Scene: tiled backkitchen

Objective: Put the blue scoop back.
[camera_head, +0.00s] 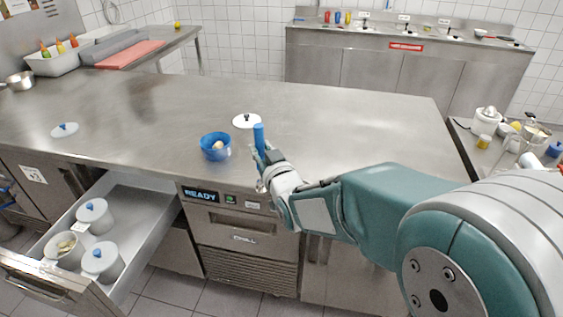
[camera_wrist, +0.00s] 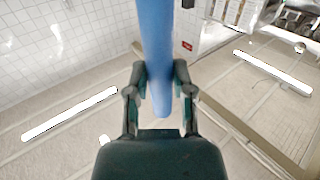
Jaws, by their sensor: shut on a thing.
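My gripper (camera_head: 263,158) is shut on the blue scoop (camera_head: 259,136), above the counter's front edge. The scoop's blue shaft stands roughly upright above the jaws; its bowl cannot be made out. In the wrist view, the shaft (camera_wrist: 155,45) runs from the top edge down between the two fingers of my gripper (camera_wrist: 158,85). An open drawer (camera_head: 146,215) at the lower left holds an uncovered canister (camera_head: 53,256) with pale contents and two lidded canisters (camera_head: 95,217) (camera_head: 103,268).
Sinks (camera_head: 400,35) stand along the back wall. A side table at right carries a juicer (camera_head: 487,120). Much of the counter is clear.

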